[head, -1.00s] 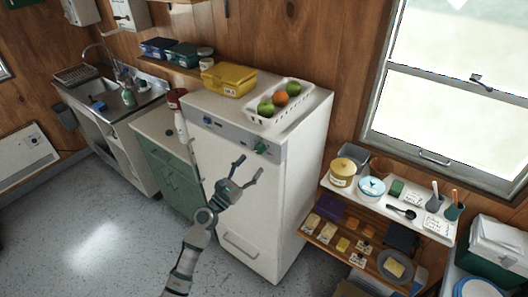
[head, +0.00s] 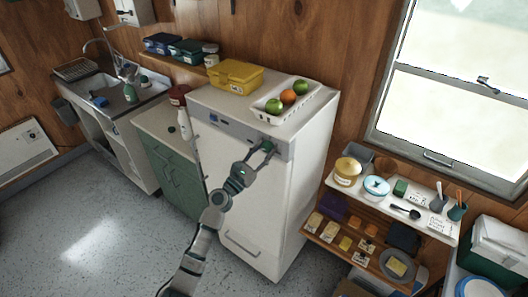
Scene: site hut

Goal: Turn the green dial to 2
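The green dial (head: 267,146) is a small knob at the right end of the grey control strip on the front of a white appliance. My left gripper (head: 268,149) reaches up to it from below, with its fingertips at the dial, one on each side. The fingers partly cover the dial. I cannot tell whether they press on it or stand just clear. The dial's markings and the number it points to are too small to read. My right gripper is not in view.
On the white appliance (head: 312,165) stand a yellow box (head: 235,77) and a white basket (head: 262,112) with green and orange fruit. A green cabinet (head: 172,172) and a sink are left. The floor in front is clear.

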